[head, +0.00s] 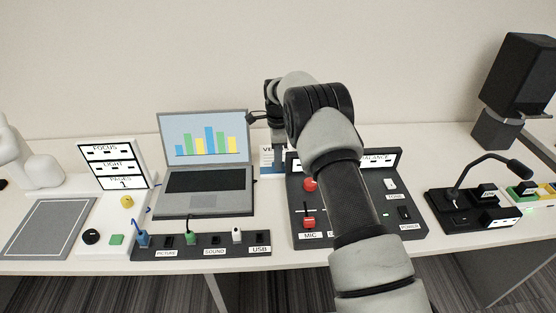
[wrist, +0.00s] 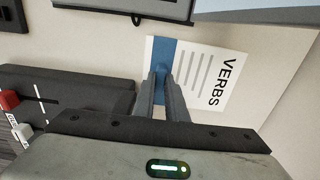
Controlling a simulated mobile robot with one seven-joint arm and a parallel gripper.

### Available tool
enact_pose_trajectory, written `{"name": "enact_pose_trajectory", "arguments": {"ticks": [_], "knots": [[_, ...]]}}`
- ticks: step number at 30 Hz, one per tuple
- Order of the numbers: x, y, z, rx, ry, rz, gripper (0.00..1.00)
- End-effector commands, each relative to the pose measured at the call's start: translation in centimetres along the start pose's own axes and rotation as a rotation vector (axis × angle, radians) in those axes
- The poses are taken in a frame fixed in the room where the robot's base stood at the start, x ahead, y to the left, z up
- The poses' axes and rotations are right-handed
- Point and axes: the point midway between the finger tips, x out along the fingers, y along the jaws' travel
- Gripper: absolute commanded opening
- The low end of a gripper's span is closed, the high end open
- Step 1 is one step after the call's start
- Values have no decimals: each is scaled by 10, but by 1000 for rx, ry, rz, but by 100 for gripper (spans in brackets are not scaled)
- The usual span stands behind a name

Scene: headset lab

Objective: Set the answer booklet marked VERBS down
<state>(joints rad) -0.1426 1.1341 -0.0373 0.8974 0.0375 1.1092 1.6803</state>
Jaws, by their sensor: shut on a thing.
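The answer booklet marked VERBS (wrist: 207,78) is white with a blue band along one edge and grey printed lines. In the wrist view my gripper (wrist: 163,78) is shut on its blue band, with the title side reaching out to the right. In the head view the booklet (head: 267,158) shows between the laptop and the black mixer panel, partly hidden by my arm and gripper (head: 278,165). It is at the table's back part. I cannot tell whether it touches the table.
The open laptop (head: 205,180) stands left of the booklet, and the black mixer panel (head: 350,222) stands close on the right. A socket strip (head: 200,245) lies in front. A microphone base (head: 470,212) and a speaker (head: 518,80) are further right.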

Motion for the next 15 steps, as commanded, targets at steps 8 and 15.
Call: {"name": "enact_pose_trajectory", "arguments": {"ticks": [8, 15], "knots": [[2, 0, 0, 1, 0, 0, 29], [2, 0, 0, 1, 0, 0, 31]]}}
